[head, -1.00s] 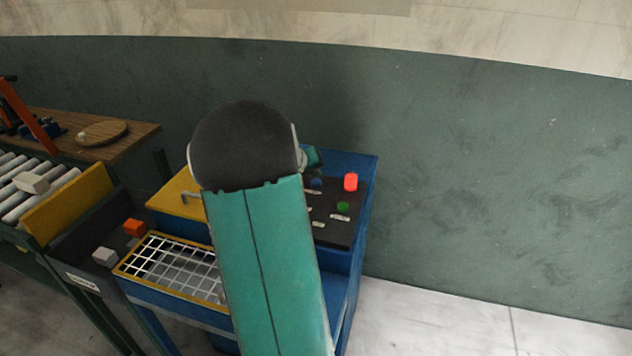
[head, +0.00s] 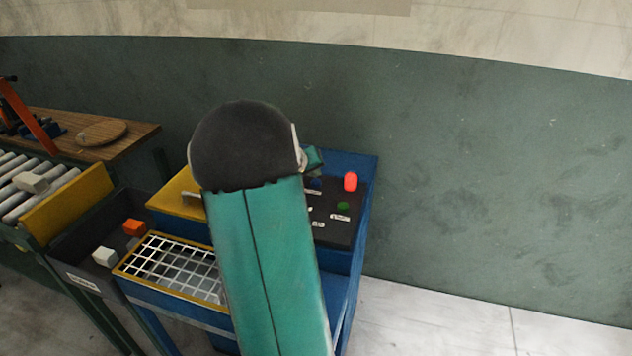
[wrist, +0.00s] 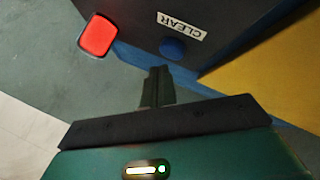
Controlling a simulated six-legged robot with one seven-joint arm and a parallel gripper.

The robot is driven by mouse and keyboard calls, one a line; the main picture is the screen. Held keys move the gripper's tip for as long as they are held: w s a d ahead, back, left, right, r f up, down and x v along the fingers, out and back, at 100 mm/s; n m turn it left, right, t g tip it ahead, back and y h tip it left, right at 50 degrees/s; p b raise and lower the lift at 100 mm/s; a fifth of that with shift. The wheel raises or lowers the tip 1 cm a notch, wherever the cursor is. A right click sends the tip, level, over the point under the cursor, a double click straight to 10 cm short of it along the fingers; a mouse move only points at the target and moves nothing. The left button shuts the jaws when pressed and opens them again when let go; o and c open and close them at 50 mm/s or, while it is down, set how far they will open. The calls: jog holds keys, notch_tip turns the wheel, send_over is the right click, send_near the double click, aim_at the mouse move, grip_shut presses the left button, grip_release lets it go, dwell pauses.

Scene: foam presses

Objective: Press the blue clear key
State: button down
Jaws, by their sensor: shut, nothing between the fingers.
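In the head view the key (head: 316,183) is a small blue patch, partly hidden by my arm. My gripper (wrist: 158,72) is shut and empty, and its fingertips appear just below the key in the wrist view. Whether they touch it I cannot tell. In the head view my arm hides the fingers.
A red button (head: 350,181) and a green button (head: 343,206) are on the same panel. A wire grid (head: 175,268) in a yellow frame lies to the left. A grey bin (head: 75,240) holds an orange block (head: 134,228) and a white block (head: 105,257).

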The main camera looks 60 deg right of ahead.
aim_at(313, 183)
jog(key=shift+f, duration=0.15)
dwell(0.3)
jog(key=shift+f, duration=0.3)
jog(key=shift+f, duration=0.5)
dwell(0.7)
jog(key=shift+r, duration=0.9)
jog(key=shift+r, duration=2.55)
jog(key=shift+w+a, duration=0.1)
